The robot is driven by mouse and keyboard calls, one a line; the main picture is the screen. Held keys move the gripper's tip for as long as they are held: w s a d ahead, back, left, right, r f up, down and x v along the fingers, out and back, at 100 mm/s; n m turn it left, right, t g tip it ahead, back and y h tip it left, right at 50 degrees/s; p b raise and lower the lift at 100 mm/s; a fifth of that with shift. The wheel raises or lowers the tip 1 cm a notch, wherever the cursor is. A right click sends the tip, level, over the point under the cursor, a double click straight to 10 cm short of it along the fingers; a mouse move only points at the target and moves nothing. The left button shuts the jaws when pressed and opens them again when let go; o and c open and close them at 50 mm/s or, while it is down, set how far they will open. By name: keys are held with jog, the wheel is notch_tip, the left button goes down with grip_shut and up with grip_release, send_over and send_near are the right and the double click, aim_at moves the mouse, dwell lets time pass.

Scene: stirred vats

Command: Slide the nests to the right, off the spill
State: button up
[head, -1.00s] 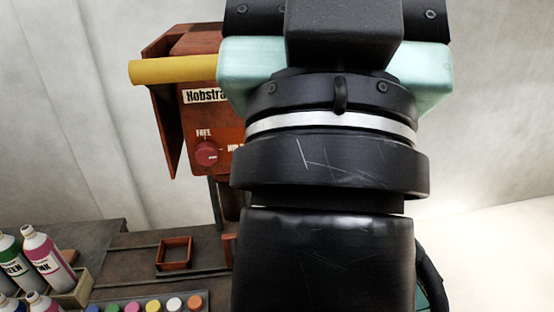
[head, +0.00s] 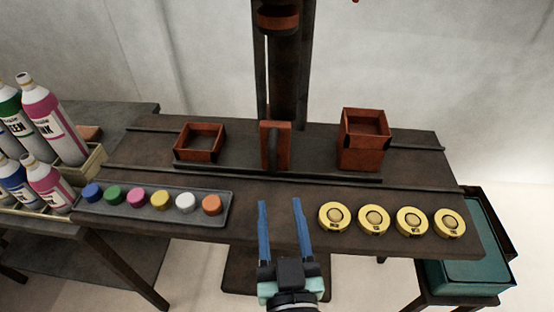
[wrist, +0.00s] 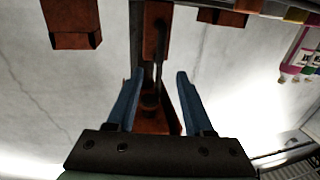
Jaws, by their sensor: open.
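Two square red open-topped boxes, which look like the nests, stand on the dark bench in the head view. The left nest (head: 200,150) is low; the right nest (head: 362,158) is taller. They stand along a dark slide strip (head: 310,174). An upright red piece with a slot (head: 276,146) stands between them. My gripper (head: 280,203) is open and empty, its blue fingers in front of the bench's middle, apart from the nests. In the wrist view the blue fingers (wrist: 158,74) are spread with nothing held between them. I cannot make out a spill.
A grey tray (head: 150,218) with several coloured caps lies at the bench's front left. Several yellow round pucks (head: 374,218) line the front right. Bottles (head: 52,120) stand at far left. A dark column (head: 288,85) rises behind. Bare bench lies right of the right nest.

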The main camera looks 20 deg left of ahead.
aim_at(273, 159)
jog(key=p+x, duration=0.2)
jog(key=x, duration=1)
jog(key=shift+w+a+p, duration=0.2)
jog(key=shift+w+p, duration=0.1)
jog(key=shift+w, duration=0.05)
grip_shut()
dwell(1.0)
